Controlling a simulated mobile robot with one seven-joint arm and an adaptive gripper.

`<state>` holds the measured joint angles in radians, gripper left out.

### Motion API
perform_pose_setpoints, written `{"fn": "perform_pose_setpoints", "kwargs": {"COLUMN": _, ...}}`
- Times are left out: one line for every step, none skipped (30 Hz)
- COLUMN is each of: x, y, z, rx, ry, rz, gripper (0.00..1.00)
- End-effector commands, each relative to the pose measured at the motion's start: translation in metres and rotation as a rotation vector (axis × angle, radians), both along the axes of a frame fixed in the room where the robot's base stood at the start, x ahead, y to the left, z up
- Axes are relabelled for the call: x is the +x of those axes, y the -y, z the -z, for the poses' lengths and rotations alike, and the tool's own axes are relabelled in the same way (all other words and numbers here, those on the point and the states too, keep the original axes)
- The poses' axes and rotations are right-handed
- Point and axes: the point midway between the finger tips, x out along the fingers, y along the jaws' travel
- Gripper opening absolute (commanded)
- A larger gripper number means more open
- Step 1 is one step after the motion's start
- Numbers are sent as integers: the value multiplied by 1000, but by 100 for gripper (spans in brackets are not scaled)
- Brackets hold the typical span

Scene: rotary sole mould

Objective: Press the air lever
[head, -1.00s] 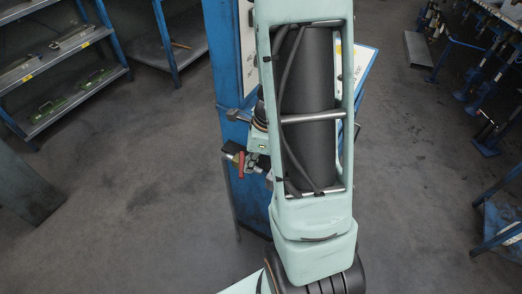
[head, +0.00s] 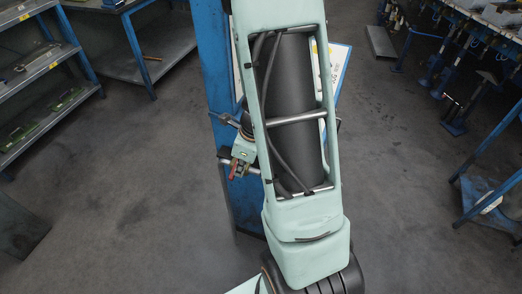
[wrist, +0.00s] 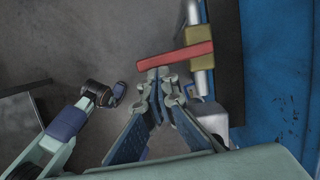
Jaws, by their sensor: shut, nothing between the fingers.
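The air lever is a red bar (wrist: 175,57) on a brass valve (wrist: 201,57) in the wrist view. It sticks out to the left from a metal pipe (wrist: 194,14). My gripper (wrist: 162,76) is shut and empty, its fingertips at the lever's near edge, close to its left half. I cannot tell whether they touch it. In the head view the red lever (head: 233,170) shows small at the left of my arm, on the blue column (head: 212,62). My fingers are hard to make out there.
The blue column also fills the right of the wrist view (wrist: 275,75), close beside the valve. Grey shelves (head: 40,66) stand at the left and a blue-framed bench (head: 490,200) at the right. The grey floor around the column is mostly clear.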

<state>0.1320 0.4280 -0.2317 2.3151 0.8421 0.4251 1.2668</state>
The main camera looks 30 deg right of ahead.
Motion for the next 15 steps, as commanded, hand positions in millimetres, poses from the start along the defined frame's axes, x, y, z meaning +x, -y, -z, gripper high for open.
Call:
{"fn": "perform_pose_setpoints", "kwargs": {"x": 0, "y": -2, "z": 0, "rx": 1, "ry": -1, "rz": -5, "gripper": 0}}
{"fn": "perform_pose_setpoints", "kwargs": {"x": 1, "y": -3, "z": 0, "rx": 2, "ry": -2, "rz": -6, "gripper": 0}}
{"fn": "perform_pose_setpoints", "kwargs": {"x": 1, "y": -3, "z": 0, "rx": 1, "ry": -2, "rz": -8, "gripper": 0}}
{"fn": "perform_pose_setpoints", "kwargs": {"x": 1, "y": -4, "z": 0, "rx": 1, "ry": -3, "rz": -9, "gripper": 0}}
{"fn": "perform_pose_setpoints", "kwargs": {"x": 1, "y": -4, "z": 0, "rx": 1, "ry": -3, "rz": -10, "gripper": 0}}
{"fn": "perform_pose_setpoints", "kwargs": {"x": 2, "y": -5, "z": 0, "rx": 1, "ry": -2, "rz": -11, "gripper": 0}}
{"fn": "perform_pose_setpoints", "kwargs": {"x": 2, "y": -5, "z": 1, "rx": 2, "ry": -3, "rz": -11, "gripper": 0}}
{"fn": "perform_pose_setpoints", "kwargs": {"x": 2, "y": -5, "z": 1, "rx": 2, "ry": -2, "rz": -12, "gripper": 0}}
{"fn": "perform_pose_setpoints", "kwargs": {"x": 2, "y": -5, "z": 1, "rx": 2, "ry": -2, "rz": -12, "gripper": 0}}
{"fn": "perform_pose_setpoints", "kwargs": {"x": 2, "y": -6, "z": 1, "rx": 2, "ry": -2, "rz": -13, "gripper": 0}}
{"fn": "perform_pose_setpoints", "kwargs": {"x": 2, "y": -6, "z": 1, "rx": 2, "ry": -2, "rz": -13, "gripper": 0}}
{"fn": "perform_pose_setpoints", "kwargs": {"x": 2, "y": -6, "z": 1, "rx": 2, "ry": -2, "rz": -13, "gripper": 0}}
{"fn": "perform_pose_setpoints", "kwargs": {"x": 2, "y": -6, "z": 1, "rx": 3, "ry": -3, "rz": -13, "gripper": 0}}
{"fn": "perform_pose_setpoints", "kwargs": {"x": 2, "y": -6, "z": 1, "rx": 3, "ry": -3, "rz": -13, "gripper": 0}}
{"fn": "perform_pose_setpoints", "kwargs": {"x": 2, "y": -6, "z": 1, "rx": 3, "ry": -3, "rz": -14, "gripper": 0}}
